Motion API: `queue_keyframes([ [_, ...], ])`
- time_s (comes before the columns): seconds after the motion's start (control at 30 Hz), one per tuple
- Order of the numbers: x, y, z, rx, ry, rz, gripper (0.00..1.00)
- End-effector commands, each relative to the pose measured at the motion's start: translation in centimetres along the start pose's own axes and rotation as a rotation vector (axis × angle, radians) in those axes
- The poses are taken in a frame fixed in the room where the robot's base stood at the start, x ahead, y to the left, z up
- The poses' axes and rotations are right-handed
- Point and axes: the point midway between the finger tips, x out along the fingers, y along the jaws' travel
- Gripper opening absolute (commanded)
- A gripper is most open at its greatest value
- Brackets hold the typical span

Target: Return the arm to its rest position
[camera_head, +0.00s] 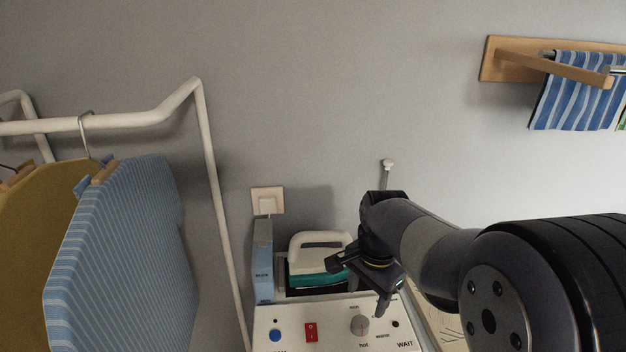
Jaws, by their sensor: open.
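My gripper (357,284) is at the end of my dark grey arm, which reaches in from the lower right. The gripper points down and to the left, with its two fingers apart. In the picture it overlaps the upper edge of a white control panel (290,317), near the panel's grey knob (360,325). Nothing shows between the fingers. I cannot tell whether a fingertip touches the panel. My arm hides part of the area to the right of the panel.
A teal and white iron (318,270) and a blue box (263,262) stand behind the panel. A white clothes rack (213,170) with a striped shirt (130,255) is at left. A wooden wall rail (500,58) holds a striped towel (572,92). The upper middle is clear wall.

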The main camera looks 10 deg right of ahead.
Motion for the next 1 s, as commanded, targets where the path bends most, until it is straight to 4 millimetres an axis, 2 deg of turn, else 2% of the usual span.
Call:
queue_keyframes([
  [0.3, 6.3, 0.1, 0.1, -0.001, -0.004, 0.006, 0.58],
  [0.5, 8.9, 0.1, 0.1, -0.001, -0.003, 0.004, 0.58],
  [1.0, 8.7, 0.0, 0.0, -0.047, -0.003, 0.001, 0.58],
])
